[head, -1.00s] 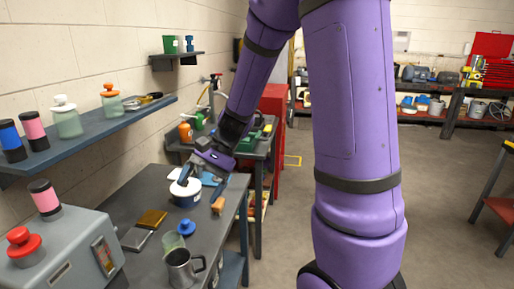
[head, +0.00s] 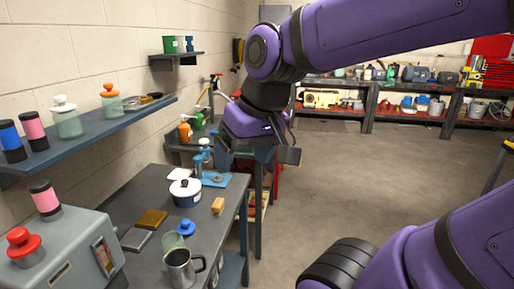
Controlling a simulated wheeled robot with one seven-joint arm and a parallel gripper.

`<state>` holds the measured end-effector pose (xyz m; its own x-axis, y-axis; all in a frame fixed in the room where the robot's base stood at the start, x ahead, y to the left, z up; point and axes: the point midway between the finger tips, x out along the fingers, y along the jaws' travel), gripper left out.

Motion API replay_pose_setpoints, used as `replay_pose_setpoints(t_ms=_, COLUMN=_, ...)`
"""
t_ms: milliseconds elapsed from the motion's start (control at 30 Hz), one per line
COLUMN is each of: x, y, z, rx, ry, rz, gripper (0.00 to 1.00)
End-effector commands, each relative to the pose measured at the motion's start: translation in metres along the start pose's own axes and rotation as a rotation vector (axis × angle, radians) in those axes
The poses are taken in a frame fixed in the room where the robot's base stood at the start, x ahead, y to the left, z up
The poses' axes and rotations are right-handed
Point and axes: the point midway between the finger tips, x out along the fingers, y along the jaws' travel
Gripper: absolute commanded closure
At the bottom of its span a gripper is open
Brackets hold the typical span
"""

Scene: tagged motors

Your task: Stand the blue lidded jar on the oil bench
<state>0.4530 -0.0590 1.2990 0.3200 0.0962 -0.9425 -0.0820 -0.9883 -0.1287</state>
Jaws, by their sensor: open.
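My gripper (head: 258,152) is open and empty. It hangs in the air above and to the right of the jar, clear of it. A greenish glass jar (head: 172,245) and a blue knobbed piece (head: 186,228) stand nearer on the same bench. I see no label that marks any bench as the oil bench.
A metal mug (head: 180,270), a brown block (head: 152,219) and an orange block (head: 217,206) are on the bench. A wall shelf (head: 95,130) holds several jars. Open floor (head: 340,200) lies to the right.

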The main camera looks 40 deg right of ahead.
Motion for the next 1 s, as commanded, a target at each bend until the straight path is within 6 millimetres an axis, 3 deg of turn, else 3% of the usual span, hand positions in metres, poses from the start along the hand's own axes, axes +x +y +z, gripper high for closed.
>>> replay_pose_setpoints(t_ms=300, x=-0.024, y=0.008, z=0.015, rx=-0.119, ry=0.135, rz=0.082, gripper=0.2)
replay_pose_setpoints(t_ms=1000, x=-0.025, y=0.009, z=0.015, rx=-0.124, ry=0.14, rz=0.086, gripper=0.2)
